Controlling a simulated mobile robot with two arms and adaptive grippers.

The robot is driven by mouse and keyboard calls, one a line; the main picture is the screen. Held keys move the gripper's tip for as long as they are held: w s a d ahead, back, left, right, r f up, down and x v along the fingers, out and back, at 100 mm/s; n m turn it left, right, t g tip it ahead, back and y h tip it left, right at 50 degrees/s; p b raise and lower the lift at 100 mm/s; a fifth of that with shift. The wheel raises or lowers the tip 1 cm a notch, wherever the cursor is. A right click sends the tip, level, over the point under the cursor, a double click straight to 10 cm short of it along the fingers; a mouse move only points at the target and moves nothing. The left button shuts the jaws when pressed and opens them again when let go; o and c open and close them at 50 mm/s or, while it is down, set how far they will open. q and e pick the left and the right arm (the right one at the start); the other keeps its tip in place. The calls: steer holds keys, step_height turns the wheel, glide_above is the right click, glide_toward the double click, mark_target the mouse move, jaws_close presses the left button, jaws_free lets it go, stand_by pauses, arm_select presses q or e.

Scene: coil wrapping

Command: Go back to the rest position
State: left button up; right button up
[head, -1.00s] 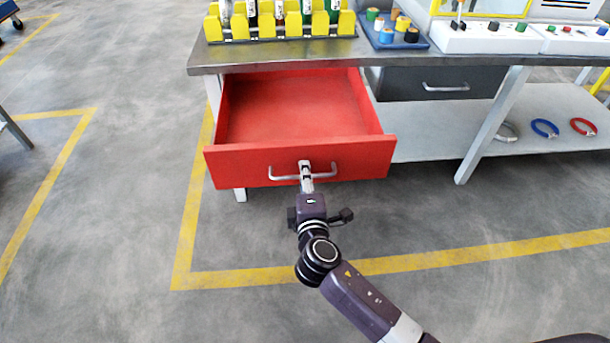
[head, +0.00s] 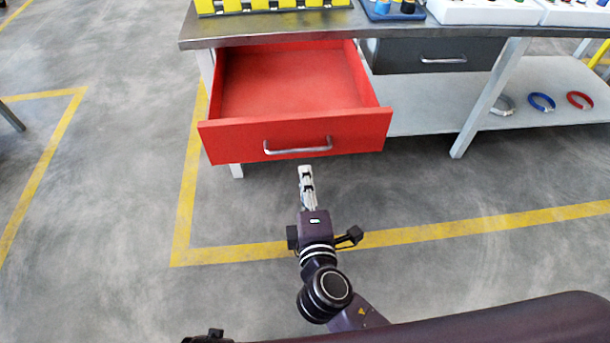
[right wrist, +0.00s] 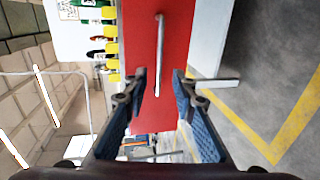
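My right gripper (head: 306,175) is in front of the open red drawer (head: 296,133), just below and short of its silver handle (head: 298,148), with a gap between them. In the right wrist view the two fingers (right wrist: 158,88) stand apart with nothing between them. The handle (right wrist: 159,45) and the red drawer front (right wrist: 185,35) show ahead of the fingers. The drawer is pulled out and looks empty inside. My left gripper is not in view.
The workbench (head: 400,24) carries a yellow rack (head: 270,6) and a blue tray (head: 392,12). A closed grey drawer (head: 400,57) is right of the red one. Several rings, including a blue one (head: 542,102), lie on the lower shelf (head: 430,112). Floor before the drawer is clear.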

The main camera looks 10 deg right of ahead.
stand_by(0.4)
